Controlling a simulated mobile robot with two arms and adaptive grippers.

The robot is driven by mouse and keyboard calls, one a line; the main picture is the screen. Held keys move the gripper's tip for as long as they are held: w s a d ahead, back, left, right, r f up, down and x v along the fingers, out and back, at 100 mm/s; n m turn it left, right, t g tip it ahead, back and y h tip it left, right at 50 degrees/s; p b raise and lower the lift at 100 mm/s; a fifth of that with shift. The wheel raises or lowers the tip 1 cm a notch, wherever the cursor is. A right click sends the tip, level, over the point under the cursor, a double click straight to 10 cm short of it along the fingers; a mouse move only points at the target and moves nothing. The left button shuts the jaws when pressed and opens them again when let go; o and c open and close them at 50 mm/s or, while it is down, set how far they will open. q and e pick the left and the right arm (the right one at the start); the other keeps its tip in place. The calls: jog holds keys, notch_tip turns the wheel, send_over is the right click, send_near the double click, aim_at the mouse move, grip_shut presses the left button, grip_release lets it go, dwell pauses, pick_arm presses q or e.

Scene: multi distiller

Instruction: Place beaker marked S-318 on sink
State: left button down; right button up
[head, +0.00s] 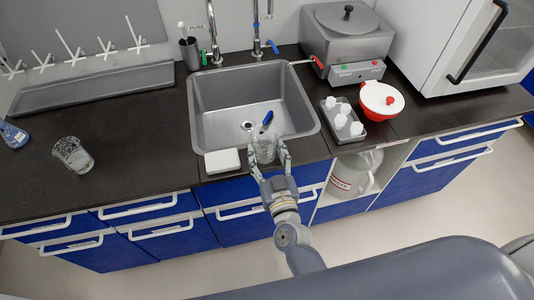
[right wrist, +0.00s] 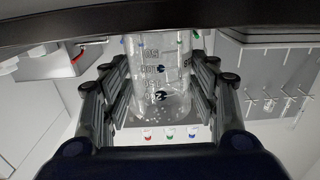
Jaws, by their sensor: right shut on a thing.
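A clear glass beaker (head: 265,148) is at the front edge of the sink (head: 204,108) in the head view. My right gripper (head: 268,160) is shut on this beaker, with a finger on each side. In the right wrist view the beaker (right wrist: 160,85) stands between the fingers and bears dark markings; I cannot read a label on it. I cannot tell whether its base touches anything. Another clear glass beaker (head: 73,154) stands on the counter at the left, its marking not legible. My left gripper is not in view.
A white block (head: 222,161) lies at the sink's front left edge. A blue object (head: 267,118) is in the sink. The dark counter (head: 130,125) has free room at left.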

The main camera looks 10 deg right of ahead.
jog(key=shift+f, duration=0.15)
jog(key=o, duration=1.2)
jog(key=shift+r, duration=0.25)
jog(key=shift+s+f, duration=0.2)
jog(key=shift+s, duration=0.15)
jog(key=s+b, duration=0.1)
jog(key=s, duration=1)
jog(key=shift+s+d+r+b, duration=0.1)
jog(key=shift+s+d+b, duration=0.1)
jog(key=shift+b, duration=0.2)
